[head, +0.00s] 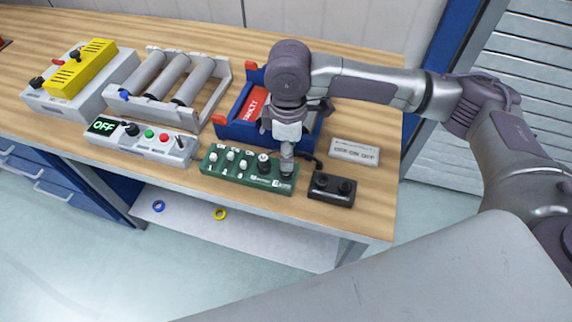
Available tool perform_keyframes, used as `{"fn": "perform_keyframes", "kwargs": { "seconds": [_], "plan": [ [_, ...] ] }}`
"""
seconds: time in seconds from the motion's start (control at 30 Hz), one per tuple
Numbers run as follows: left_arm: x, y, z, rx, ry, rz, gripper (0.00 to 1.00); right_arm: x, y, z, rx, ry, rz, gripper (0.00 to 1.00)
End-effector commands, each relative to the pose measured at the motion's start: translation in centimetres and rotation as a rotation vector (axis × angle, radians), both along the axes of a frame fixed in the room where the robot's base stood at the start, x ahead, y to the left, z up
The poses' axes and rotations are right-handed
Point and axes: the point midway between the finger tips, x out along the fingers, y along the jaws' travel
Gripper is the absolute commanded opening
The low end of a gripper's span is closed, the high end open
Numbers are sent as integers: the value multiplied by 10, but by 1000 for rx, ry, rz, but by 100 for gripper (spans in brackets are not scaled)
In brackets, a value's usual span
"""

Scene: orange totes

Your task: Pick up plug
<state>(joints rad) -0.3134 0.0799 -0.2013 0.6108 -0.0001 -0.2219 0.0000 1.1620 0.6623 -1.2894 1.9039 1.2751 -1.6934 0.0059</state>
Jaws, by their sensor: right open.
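A green panel (222,166) with several light knobs or connectors lies near the table's front edge. A dark round piece (264,160) stands on it, right of the middle; I cannot tell if it is the plug. My right gripper (287,168) points down over the panel's right end, with its jaws open. What sits between or under its fingers is mostly hidden and too small to make out. A black box (331,190) with two round sockets lies just right of the panel. A dark cable (311,160) shows behind it. My left gripper is not in view.
A grey control box (142,142) with an OFF display stands left of the panel. Behind are a roller stand (158,108), a yellow-topped box (82,66) and a blue tray (236,130) with a red piece. A small sign (354,151) lies right. The wooden table's (373,205) right front corner is clear.

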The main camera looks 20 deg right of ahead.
Motion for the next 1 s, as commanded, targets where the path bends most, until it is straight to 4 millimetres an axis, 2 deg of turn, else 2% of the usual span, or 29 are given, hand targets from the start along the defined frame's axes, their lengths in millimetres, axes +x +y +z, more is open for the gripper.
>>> {"fn": "perform_keyframes", "kwargs": {
  "seconds": [0.1,0.23,0.43,0.7,0.77,1.0],
  "plan": [
    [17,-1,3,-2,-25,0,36,0,0,-7,-1,1,-1,54],
    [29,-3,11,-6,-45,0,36,2,2,-24,-2,3,0,54],
    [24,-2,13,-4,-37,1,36,3,2,-51,0,0,0,54],
    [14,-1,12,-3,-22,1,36,3,3,-55,1,-1,1,54],
    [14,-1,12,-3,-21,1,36,3,3,-55,1,-1,1,47],
    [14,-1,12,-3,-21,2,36,3,2,-55,1,-1,1,7]
  ]
}}
